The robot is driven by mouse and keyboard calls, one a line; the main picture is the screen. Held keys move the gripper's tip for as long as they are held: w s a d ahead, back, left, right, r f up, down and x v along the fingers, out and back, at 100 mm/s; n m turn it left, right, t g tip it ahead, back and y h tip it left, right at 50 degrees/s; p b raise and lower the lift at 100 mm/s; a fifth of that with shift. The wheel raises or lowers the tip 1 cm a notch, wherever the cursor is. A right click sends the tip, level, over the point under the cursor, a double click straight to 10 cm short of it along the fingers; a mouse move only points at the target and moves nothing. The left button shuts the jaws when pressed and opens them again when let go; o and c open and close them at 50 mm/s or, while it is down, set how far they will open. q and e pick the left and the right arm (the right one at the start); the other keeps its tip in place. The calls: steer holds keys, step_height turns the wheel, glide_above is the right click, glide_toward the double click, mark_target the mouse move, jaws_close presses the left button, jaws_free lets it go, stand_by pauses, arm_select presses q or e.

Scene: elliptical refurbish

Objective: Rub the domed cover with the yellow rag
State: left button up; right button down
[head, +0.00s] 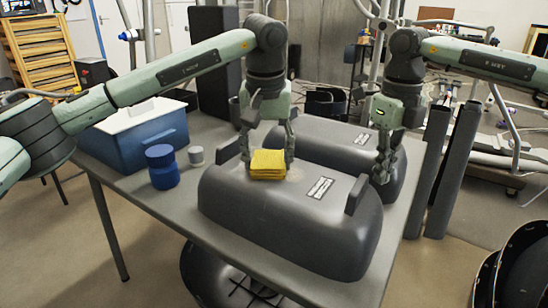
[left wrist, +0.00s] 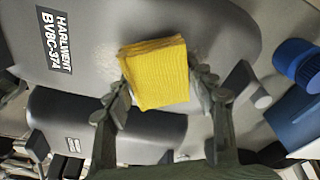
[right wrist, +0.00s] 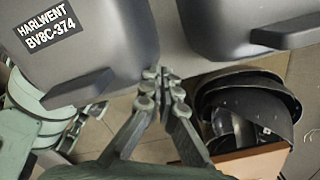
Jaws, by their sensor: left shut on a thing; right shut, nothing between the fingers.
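The yellow rag (head: 268,164) is a folded, ribbed cloth on top of the near grey domed cover (head: 290,220). My left gripper (head: 268,158) is shut on the rag from above; in the left wrist view the rag (left wrist: 155,72) sits between its fingers (left wrist: 165,95) against the cover (left wrist: 225,25). Whether it presses firmly on the cover I cannot tell. My right gripper (head: 382,172) is shut and empty, over the right end of the second, farther domed cover (head: 330,140). In the right wrist view its fingertips (right wrist: 162,85) meet beside the two covers.
Both covers stand on a grey table (head: 150,200). A blue jar (head: 162,168), a small grey cup (head: 196,155) and a blue bin (head: 135,140) stand at its left. Dark tubes (head: 455,170) stand right of the table. Black shells (head: 510,265) lie at the lower right.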

mark_target(243, 162)
arm_select(q)
steer(key=shift+w+a, duration=0.5)
steer(key=shift+a, duration=0.4)
steer(key=shift+w+a, duration=0.5)
steer(key=shift+a, duration=0.35)
steer(key=shift+w+a, duration=0.5)
steer(key=shift+a, duration=0.4)
steer(key=shift+f, duration=0.1)
steer(key=shift+s+d, duration=0.1)
steer(key=shift+d, duration=0.05)
